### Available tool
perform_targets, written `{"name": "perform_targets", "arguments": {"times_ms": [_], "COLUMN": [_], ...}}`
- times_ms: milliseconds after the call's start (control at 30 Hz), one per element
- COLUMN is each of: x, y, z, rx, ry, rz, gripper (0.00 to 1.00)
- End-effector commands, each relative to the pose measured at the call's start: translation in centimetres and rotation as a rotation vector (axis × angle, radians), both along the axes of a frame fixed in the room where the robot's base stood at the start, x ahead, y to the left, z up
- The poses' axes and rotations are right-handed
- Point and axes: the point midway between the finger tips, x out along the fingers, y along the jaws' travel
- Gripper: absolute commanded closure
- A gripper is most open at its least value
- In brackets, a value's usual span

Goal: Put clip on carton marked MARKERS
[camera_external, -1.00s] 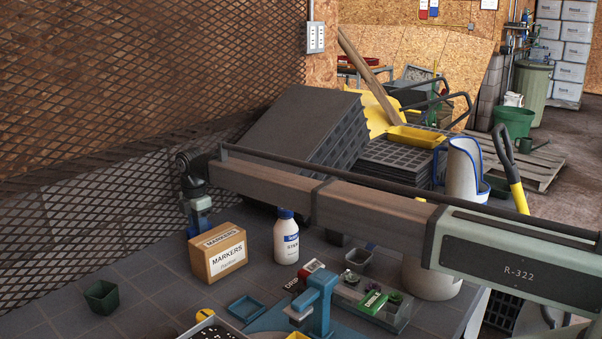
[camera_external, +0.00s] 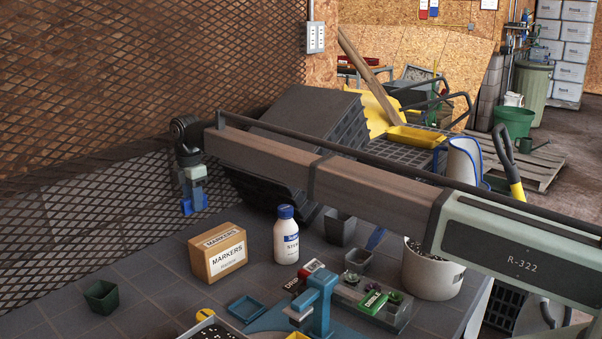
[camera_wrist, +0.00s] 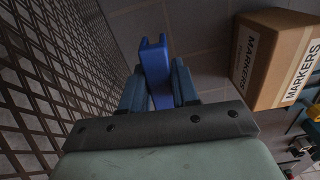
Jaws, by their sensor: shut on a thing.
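The brown carton marked MARKERS (camera_external: 218,256) stands upright on the tiled bench; it also shows at the right of the wrist view (camera_wrist: 268,62). My gripper (camera_external: 193,196) is raised behind and to the left of the carton, close to the mesh wall. It is shut on a blue clip (camera_wrist: 155,68), which sticks out beyond the fingertips in the wrist view. In the external view the blue clip (camera_external: 187,207) shows as a small blue piece low between the fingers. The clip is apart from the carton.
A white bottle with a blue cap (camera_external: 286,236) stands right of the carton. Black trays (camera_external: 300,135) are stacked behind. A dark green pot (camera_external: 101,297) is at front left. The mesh wall (camera_external: 75,235) is close beside my gripper. Bench tiles left of the carton are clear.

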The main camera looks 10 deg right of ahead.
Motion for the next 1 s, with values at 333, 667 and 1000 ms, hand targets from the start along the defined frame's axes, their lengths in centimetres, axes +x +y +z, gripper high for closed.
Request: {"name": "perform_targets", "arguments": {"times_ms": [333, 667, 1000], "x": [-7.4, -13.8, -15.2], "y": [0.2, -5.6, -7.5], "z": [8.6, 11.4, 10.4], "rx": [0.003, 0.001, 0.001], "ry": [-0.003, -0.002, -0.002], "rz": [0.059, 0.076, 0.079], "gripper": [0.99, 0.99, 0.99]}}
